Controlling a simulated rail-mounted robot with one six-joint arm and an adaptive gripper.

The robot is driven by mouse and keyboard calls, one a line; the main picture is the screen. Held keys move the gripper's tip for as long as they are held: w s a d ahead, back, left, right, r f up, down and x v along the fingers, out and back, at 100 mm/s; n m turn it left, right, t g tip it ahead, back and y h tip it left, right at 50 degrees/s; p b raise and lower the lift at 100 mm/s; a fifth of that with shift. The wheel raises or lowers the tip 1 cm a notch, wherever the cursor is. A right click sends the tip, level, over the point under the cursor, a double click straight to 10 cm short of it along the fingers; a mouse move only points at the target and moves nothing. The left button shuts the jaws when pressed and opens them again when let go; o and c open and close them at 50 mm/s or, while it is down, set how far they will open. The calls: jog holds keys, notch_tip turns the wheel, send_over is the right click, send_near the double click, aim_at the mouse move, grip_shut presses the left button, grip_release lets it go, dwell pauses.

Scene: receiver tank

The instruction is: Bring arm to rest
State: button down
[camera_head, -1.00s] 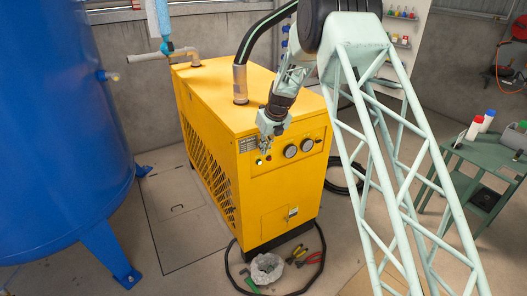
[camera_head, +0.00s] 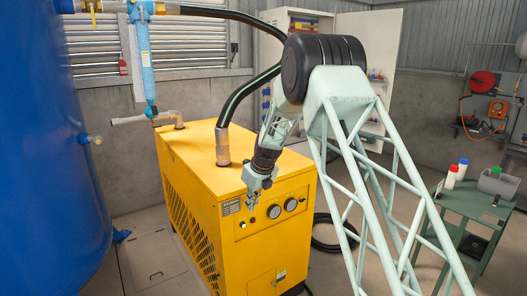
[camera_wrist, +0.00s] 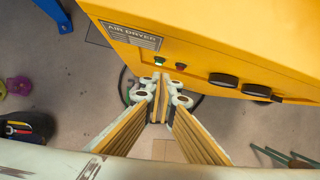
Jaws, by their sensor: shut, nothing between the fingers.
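My gripper (camera_head: 253,204) hangs from my pale green lattice arm, fingers pointing down, in front of the yellow air dryer's (camera_head: 190,170) control panel. In the wrist view my gripper (camera_wrist: 157,115) has its fingers together with nothing between them. The dryer's front (camera_wrist: 220,35) with its label, green and red lights and two dark gauges fills the upper part of that view. The head view cannot show whether the gripper touches the panel; in the wrist view the fingers appear apart from it.
A blue tank (camera_head: 45,140) stands at the left. A green side table (camera_head: 465,205) with bottles and a grey bin is at the right. A black hose (camera_head: 250,90) rises from the dryer top. In the wrist view, a dark tool container (camera_wrist: 28,128) sits on the floor at the left.

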jog(key=s+d+r+n, duration=0.5)
jog(key=s+d+r, duration=0.1)
jog(key=s+r, duration=0.6)
jog(key=s+d+r+n, duration=0.6)
jog(key=s+r, duration=0.4)
jog(key=r, duration=0.4)
jog(key=s+d+r+n+h, duration=0.1)
jog(key=s+d+r+n, duration=0.25)
jog(key=s, duration=0.65)
jog(key=s+d+r+n, duration=0.2)
jog(key=s+d+n, duration=0.15)
jog(key=s, duration=0.65)
jog(key=s+d+r+n+h, duration=0.1)
jog(key=s+d+r+n, duration=0.25)
jog(key=s, duration=0.65)
jog(key=s+d+f+n, duration=0.2)
jog(key=s+n, duration=0.1)
jog(key=s, duration=0.7)
jog(key=s+d+f+n, duration=0.1)
jog(key=s+d+n, duration=0.1)
jog(key=s, duration=0.8)
jog(key=shift+d+f+n, duration=0.25)
jog(key=shift+f+n, duration=0.1)
jog(key=shift+n, duration=0.1)
